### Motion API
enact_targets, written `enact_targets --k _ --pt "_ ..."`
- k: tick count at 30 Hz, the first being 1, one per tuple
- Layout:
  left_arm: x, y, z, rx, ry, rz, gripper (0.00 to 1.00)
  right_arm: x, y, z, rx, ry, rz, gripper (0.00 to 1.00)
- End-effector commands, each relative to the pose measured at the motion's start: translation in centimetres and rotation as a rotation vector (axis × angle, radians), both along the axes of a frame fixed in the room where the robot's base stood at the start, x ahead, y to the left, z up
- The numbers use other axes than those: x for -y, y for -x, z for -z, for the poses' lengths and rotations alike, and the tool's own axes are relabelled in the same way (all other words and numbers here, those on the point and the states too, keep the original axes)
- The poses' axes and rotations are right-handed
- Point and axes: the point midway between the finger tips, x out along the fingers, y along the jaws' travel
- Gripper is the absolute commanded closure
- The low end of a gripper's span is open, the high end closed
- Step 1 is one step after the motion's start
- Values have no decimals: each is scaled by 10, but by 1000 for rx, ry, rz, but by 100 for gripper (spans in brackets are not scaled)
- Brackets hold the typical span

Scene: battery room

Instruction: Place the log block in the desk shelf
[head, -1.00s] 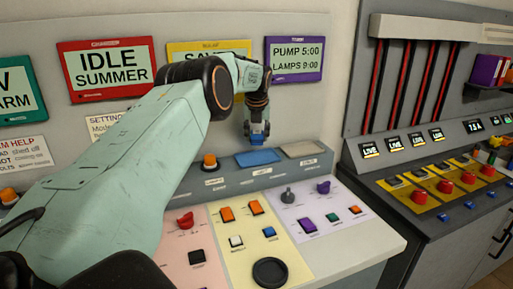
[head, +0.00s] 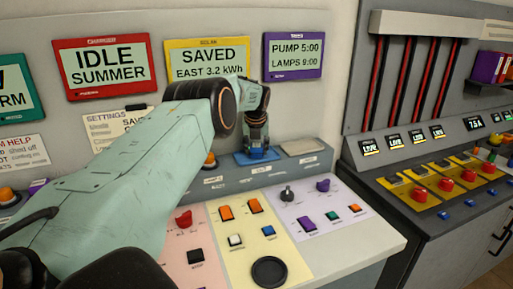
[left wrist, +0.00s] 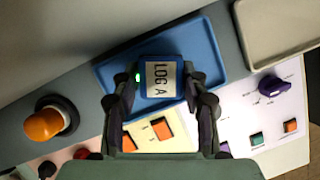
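The log block (left wrist: 163,92) is blue with a white label reading "LOG A" in the left wrist view. My left gripper (head: 256,148) points down over the blue tray (head: 273,157) on the desk's raised ledge. In the left wrist view the fingers (left wrist: 163,76) lie on both sides of the block and appear closed on it. The blue tray (left wrist: 206,58) spreads around and under the block. Whether the block touches the tray floor I cannot tell. In the head view the gripper largely hides the block. My right gripper is not in view.
A grey tray (head: 303,146) lies right of the blue one. An orange knob (left wrist: 44,124) stands to the left. Buttons and knobs (head: 287,194) cover the sloped panel in front. Wall displays (head: 208,62) hang behind. A grey console (head: 400,150) stands to the right.

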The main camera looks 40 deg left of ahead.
Motion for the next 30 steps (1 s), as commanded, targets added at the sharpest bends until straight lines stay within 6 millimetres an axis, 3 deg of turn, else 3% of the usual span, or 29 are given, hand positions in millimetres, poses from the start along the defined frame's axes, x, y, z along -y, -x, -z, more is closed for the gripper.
enact_targets --k 6,17,30 --pt "0 0 0 0 0 0 37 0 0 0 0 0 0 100" --pt "0 0 -6 1 0 0 37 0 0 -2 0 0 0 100" --pt "14 16 -57 3 2 1 37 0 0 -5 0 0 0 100"
